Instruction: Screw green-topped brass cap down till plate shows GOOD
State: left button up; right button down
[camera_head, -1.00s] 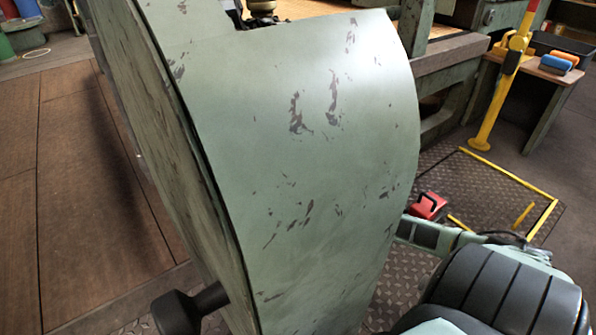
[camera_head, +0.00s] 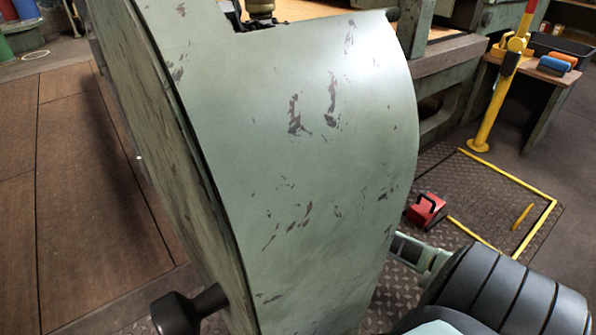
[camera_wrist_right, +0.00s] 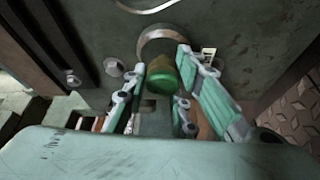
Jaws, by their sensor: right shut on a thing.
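The green-topped cap (camera_wrist_right: 160,74) shows in the right wrist view, against a round metal fitting on a dark green machine face. Its green end points toward the camera, and brass colour shows on its side. My right gripper (camera_wrist_right: 161,62) is shut on the cap, with one finger on each side. In the head view the cap and right gripper are hidden. My left gripper is in neither view.
A large curved, chipped green panel (camera_head: 300,150) fills the middle of the head view. A red box (camera_head: 425,210) sits on the floor at right, near a yellow-edged floor plate. A yellow post (camera_head: 495,105) and a side bench (camera_head: 535,75) stand beyond.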

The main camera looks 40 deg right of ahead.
jog(key=m+t, duration=0.1)
jog(key=m, duration=0.1)
jog(key=m+t, duration=0.1)
jog(key=m, duration=0.2)
jog(key=shift+w+d+r+h+b, duration=0.1)
jog(key=shift+d+h+b, duration=0.05)
jog(key=shift+h+b, duration=0.2)
jog(key=m, duration=0.2)
jog(key=m+t+h, duration=0.1)
jog(key=m, duration=0.1)
jog(key=shift+m+t+h, duration=0.25)
jog(key=shift+m+t, duration=0.05)
jog(key=m+h, duration=0.1)
jog(key=m, duration=0.2)
jog(key=m+t+h, duration=0.1)
jog(key=m, duration=0.1)
jog(key=shift+f+m+h, duration=0.2)
jog(key=shift+m+h, duration=0.1)
jog(key=shift+m, duration=0.1)
jog(key=shift+d+f+m+h, duration=0.15)
jog(key=shift+m+h, duration=1.05)
jog(key=shift+m, duration=1.1)
jog(key=c, duration=1.6)
grip_release()
jog(key=shift+f, duration=0.15)
jog(key=shift+o, duration=0.2)
jog(key=shift+a, duration=0.2)
